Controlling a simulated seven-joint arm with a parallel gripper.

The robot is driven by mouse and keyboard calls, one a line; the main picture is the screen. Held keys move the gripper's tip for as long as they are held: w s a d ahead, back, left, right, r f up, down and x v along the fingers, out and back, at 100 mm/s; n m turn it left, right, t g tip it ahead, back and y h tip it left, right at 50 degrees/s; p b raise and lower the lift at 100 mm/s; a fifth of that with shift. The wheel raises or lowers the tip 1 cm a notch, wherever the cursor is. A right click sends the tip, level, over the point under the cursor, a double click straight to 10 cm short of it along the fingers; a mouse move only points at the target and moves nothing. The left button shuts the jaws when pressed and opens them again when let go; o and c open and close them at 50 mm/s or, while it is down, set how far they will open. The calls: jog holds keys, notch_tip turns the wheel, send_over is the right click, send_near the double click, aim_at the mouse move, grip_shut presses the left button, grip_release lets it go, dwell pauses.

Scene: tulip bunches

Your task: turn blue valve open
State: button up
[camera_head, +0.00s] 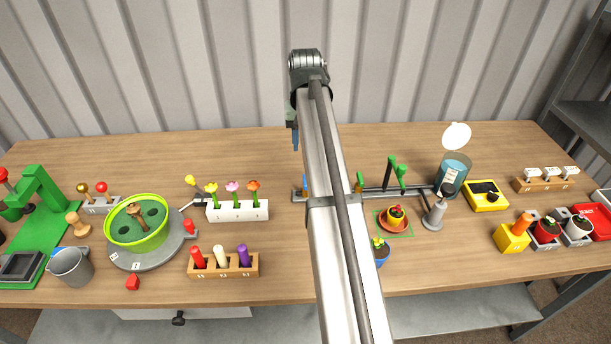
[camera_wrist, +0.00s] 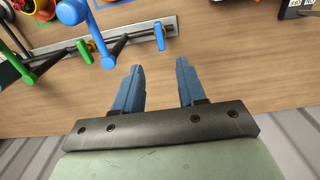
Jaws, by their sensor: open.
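The blue valve has a blue lever handle (camera_wrist: 98,34) that lies across a grey metal rail (camera_wrist: 130,38) in the wrist view. In the head view only a small blue part (camera_head: 305,184) shows at my arm's left edge; my arm hides the rest. My gripper (camera_wrist: 158,68) is open and empty, its blue fingers apart over bare table, to the right of the lever's free end and not touching it. In the head view my gripper (camera_head: 295,148) is mostly hidden behind my arm.
Green levers (camera_head: 360,181) (camera_head: 400,174) stand farther right along the same rail. A white flower holder (camera_head: 237,211) stands left. The table between rail and wall is mostly clear.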

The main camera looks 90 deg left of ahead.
notch_tip(320, 180, down, 13)
jog(key=shift+r, duration=0.15)
dwell(0.4)
grip_shut()
dwell(0.3)
